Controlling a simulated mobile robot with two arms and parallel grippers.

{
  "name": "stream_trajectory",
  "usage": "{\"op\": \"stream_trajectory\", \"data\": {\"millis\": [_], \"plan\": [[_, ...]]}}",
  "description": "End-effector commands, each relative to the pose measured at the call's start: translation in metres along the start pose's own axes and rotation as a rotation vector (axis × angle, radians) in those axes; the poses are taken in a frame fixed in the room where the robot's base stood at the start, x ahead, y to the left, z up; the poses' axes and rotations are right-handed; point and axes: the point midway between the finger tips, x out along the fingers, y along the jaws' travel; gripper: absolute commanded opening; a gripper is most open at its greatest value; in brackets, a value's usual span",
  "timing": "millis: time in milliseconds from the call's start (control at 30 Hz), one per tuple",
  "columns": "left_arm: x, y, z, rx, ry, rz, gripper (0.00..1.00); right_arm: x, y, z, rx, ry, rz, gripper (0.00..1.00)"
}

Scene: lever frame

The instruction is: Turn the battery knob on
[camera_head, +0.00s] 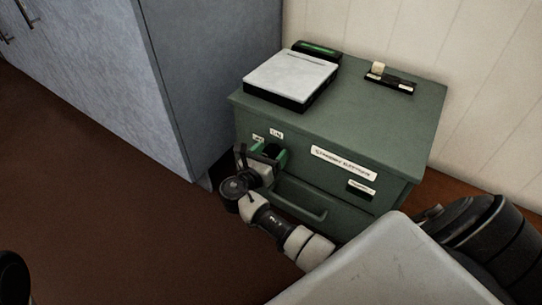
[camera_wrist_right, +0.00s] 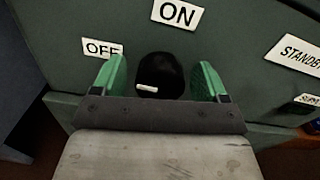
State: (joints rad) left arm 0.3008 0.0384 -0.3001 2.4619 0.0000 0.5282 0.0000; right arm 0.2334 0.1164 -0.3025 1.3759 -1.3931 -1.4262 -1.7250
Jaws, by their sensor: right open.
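The battery knob (camera_wrist_right: 161,74) is a round black knob on the green cabinet front, with a short white mark on its near left part. In the right wrist view an "OFF" label (camera_wrist_right: 103,49) is to its left and an "ON" label (camera_wrist_right: 178,13) is above it. My right gripper (camera_wrist_right: 162,80) is open, with one green finger on each side of the knob and small gaps showing. In the head view my right gripper (camera_head: 265,157) is at the cabinet's upper left front and hides the knob. My left gripper is not in view.
The green cabinet (camera_head: 400,120) carries a white-topped device (camera_head: 291,76) and a small black holder (camera_head: 390,80). A drawer handle (camera_head: 300,204) is below my right gripper. A "STANDBY" label (camera_wrist_right: 300,54) is at the right. A tall grey cabinet (camera_head: 205,70) stands close on the left.

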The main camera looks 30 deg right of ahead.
Motion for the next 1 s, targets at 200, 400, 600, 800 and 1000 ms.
{"op": "stream_trajectory", "data": {"millis": [200,400,600,800,1000], "plan": [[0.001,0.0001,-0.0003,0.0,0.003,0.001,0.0,0.0025,-0.0002,0.0006,0.0,0.0,0.0,0.74],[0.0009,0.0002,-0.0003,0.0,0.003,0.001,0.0,0.0023,-0.0002,0.0005,0.0,0.0,0.0,0.55],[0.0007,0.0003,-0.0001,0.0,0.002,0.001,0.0,0.0021,-0.0001,0.0003,0.0,0.0,0.0,0.25],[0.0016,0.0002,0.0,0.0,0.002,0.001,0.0,0.0019,-0.0001,0.0006,0.011,0.0,0.0,0.25],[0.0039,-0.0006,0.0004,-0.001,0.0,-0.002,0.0,0.0018,-0.0004,0.0013,0.076,0.0,0.0,0.25]]}}
